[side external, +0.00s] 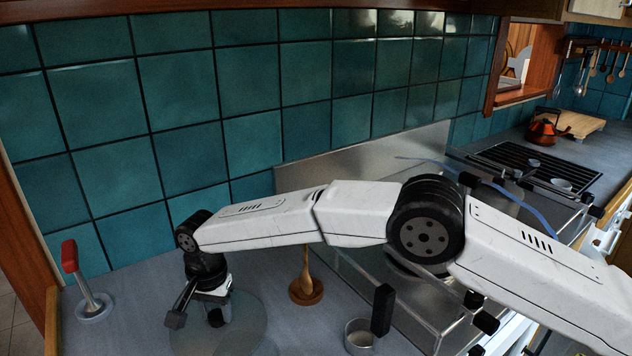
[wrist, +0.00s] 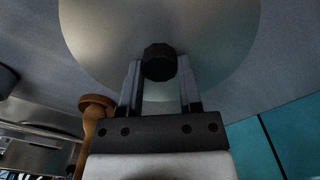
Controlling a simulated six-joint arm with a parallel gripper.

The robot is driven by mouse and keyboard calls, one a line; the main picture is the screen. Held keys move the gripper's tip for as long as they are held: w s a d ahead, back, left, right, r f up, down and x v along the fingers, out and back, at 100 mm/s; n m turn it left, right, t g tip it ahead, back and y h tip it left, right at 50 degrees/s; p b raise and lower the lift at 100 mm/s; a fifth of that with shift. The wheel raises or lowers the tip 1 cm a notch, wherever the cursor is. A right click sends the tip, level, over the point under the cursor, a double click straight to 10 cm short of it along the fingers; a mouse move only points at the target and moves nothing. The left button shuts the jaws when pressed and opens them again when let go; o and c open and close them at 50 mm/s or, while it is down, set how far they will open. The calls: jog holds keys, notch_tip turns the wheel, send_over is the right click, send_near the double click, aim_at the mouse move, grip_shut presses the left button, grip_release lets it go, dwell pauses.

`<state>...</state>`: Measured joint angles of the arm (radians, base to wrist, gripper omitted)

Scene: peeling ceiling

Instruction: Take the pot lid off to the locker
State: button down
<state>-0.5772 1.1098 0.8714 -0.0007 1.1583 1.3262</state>
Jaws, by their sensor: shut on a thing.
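The pot lid (side external: 246,328) is a pale, partly see-through disc at the lower left of the side view, under my gripper (side external: 196,318). In the wrist view the lid (wrist: 95,35) fills the upper middle, with its black knob (wrist: 158,62) between my gripper's two fingers (wrist: 160,80). My gripper is shut on that knob. I cannot tell whether the lid rests on the grey counter or hangs just above it. No locker can be made out for sure in either view.
A wooden spoon stands in a round holder (side external: 306,291) right of the lid. A red-handled upright tool (side external: 75,275) stands at left. A small metal cup (side external: 359,337) is at the front. Teal tiles (side external: 180,85) wall the back; a steel panel (side external: 370,150) stands behind my arm.

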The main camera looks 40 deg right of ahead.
jog(key=shift+f, duration=0.95)
jog(key=shift+c, duration=1)
grip_release()
jog(key=shift+r, duration=3.9)
jog(key=shift+r, duration=2.5)
jog(key=shift+f, duration=0.1)
jog(key=shift+f, duration=2.5)
